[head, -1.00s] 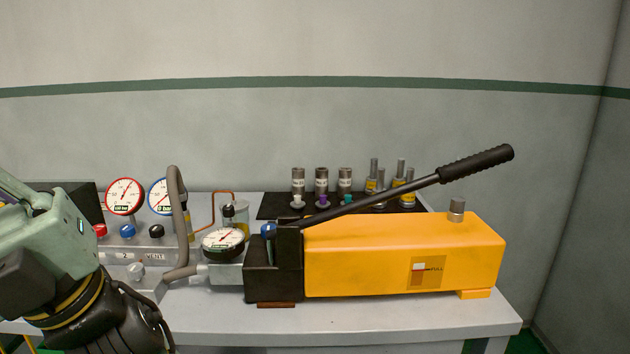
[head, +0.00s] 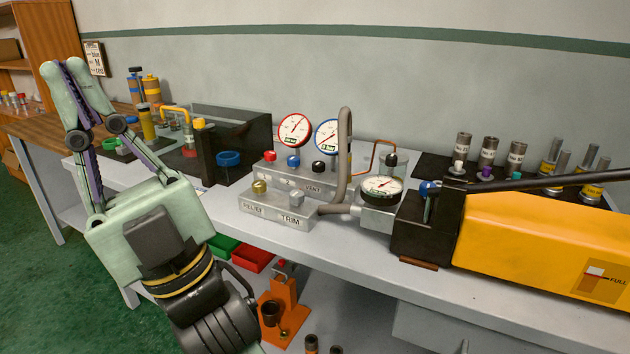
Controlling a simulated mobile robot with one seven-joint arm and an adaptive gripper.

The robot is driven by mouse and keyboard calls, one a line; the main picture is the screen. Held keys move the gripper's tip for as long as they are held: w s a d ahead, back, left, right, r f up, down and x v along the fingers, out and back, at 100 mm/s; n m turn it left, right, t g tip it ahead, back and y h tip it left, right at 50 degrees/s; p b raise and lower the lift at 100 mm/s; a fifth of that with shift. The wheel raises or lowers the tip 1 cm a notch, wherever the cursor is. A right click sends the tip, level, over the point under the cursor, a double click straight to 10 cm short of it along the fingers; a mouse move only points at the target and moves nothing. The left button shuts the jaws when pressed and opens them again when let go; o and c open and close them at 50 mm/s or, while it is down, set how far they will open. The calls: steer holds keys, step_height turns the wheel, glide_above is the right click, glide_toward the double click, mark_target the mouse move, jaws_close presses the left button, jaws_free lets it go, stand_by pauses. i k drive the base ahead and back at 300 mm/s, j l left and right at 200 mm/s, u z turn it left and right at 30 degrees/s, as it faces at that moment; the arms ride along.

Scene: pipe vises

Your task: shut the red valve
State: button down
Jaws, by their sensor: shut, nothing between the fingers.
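The red valve knob (head: 270,156) sits at the left end of a row of knobs on the grey metal manifold block (head: 300,180), in front of the red-rimmed gauge (head: 295,131). A blue knob (head: 293,161) and a black knob (head: 318,166) stand to its right. My gripper (head: 65,67) is at the left of the head view, with its fingers pointing up and away. It is shut and empty, well to the left of the red knob and apart from it.
A lower block marked RELIEF and TRIM (head: 273,213) carries a brass knob (head: 259,187). The yellow pump (head: 540,235) fills the right. A black box (head: 230,135) stands left of the manifold.

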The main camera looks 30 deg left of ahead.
mark_target(270, 156)
steer(key=i+j+u, duration=0.1)
steer(key=i+u, duration=0.7)
steer(key=i, duration=0.05)
